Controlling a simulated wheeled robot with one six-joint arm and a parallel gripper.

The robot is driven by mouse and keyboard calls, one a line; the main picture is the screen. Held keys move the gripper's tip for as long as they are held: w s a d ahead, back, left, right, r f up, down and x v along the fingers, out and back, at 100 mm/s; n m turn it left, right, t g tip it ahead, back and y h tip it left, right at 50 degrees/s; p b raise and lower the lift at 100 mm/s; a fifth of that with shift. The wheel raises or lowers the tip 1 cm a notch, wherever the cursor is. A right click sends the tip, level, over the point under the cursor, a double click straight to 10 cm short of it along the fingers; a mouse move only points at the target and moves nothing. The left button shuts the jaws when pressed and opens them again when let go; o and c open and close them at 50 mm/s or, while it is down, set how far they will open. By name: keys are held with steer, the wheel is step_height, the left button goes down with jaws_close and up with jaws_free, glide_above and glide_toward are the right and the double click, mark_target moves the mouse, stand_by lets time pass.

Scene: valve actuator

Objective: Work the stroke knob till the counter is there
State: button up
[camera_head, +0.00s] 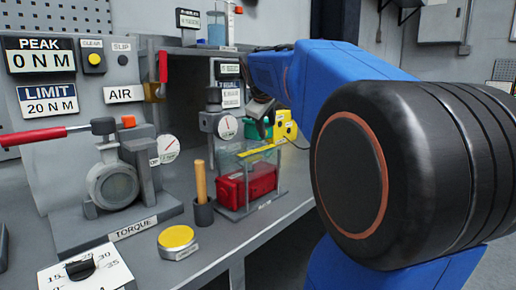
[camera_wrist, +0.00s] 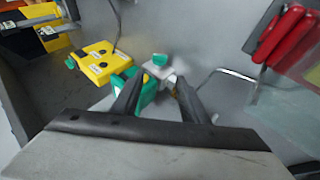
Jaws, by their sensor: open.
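My gripper (camera_wrist: 158,84) is open in the wrist view, its two dark fingers spread on either side of a small grey part with a green cap (camera_wrist: 160,60). A green body (camera_wrist: 148,95) shows behind and between the fingers. I cannot tell whether the fingers touch anything, or which part is the stroke knob. In the head view my gripper (camera_head: 260,108) is a dark shape, partly hidden by my arm, just above a green device (camera_head: 251,130). Small displays (camera_head: 230,70) stand left of it; their text is too small to read, so I cannot tell the counter's value.
A yellow box (camera_head: 285,127) stands right of the green device, also in the wrist view (camera_wrist: 98,62). A clear-walled stand with a red block (camera_head: 248,185) is in front. A torque tester (camera_head: 115,185), yellow puck (camera_head: 178,238) and wooden handle (camera_head: 200,180) occupy the left bench.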

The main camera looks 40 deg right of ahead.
steer(key=x, duration=1.7)
steer(key=shift+w+f, duration=0.1)
steer(key=shift+w, duration=0.45)
steer(key=shift+c, duration=0.3)
steer(key=shift+d, duration=0.1)
steer(key=c, duration=0.7)
